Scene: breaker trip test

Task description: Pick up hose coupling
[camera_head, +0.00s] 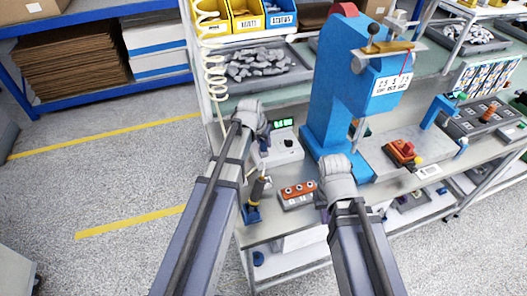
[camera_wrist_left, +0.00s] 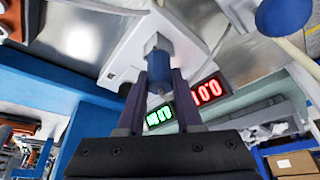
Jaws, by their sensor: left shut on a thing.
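The hose coupling (camera_wrist_left: 158,68), a blue piece with a silver end, sits between the dark fingers of my left gripper (camera_wrist_left: 160,82) in the left wrist view. The fingers are shut on it. In the head view my left gripper (camera_head: 264,146) is over the bench beside a white box with a green display, and I cannot make out the coupling there. My right wrist (camera_head: 337,172) is in front of the blue press, and its fingers are hidden behind it.
The white display box (camera_head: 284,146) and an orange-topped block with several buttons (camera_head: 298,194) stand on the bench. A yellow-and-black tool (camera_head: 257,189) stands upright near the left edge. The tall blue press (camera_head: 335,85) stands behind. A coiled hose (camera_head: 213,72) hangs at left.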

